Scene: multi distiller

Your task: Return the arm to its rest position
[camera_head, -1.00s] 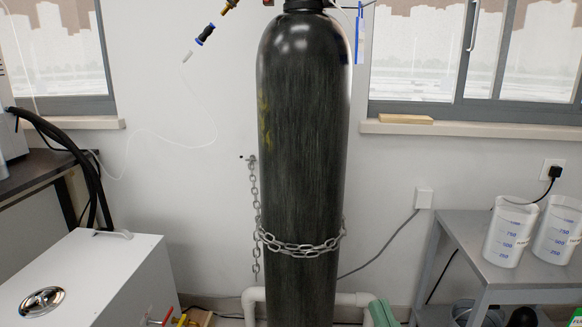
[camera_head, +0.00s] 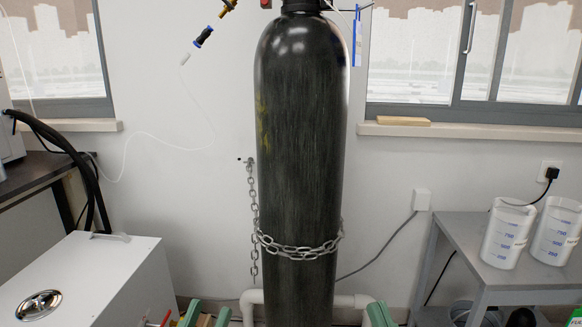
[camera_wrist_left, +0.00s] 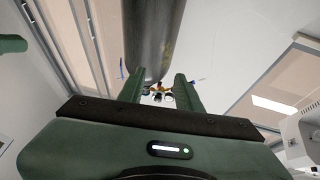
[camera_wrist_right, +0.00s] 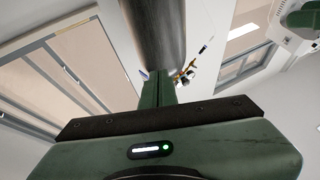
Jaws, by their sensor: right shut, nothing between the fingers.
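My left gripper (camera_head: 207,314) shows only as two green fingertips at the bottom edge of the head view, left of the cylinder's base. In the left wrist view its fingers (camera_wrist_left: 158,88) stand apart with nothing between them. My right gripper (camera_head: 379,314) shows at the bottom edge of the head view, right of the cylinder. In the right wrist view its green fingers (camera_wrist_right: 158,88) are together and hold nothing. The rest of both arms is hidden below the head view.
A tall black gas cylinder (camera_head: 300,140), chained to the wall, stands between my grippers. A white box (camera_head: 85,275) is at lower left. A grey table (camera_head: 470,245) with plastic beakers (camera_head: 508,235) is at right. A thin tube with a blue connector (camera_head: 203,37) hangs upper left.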

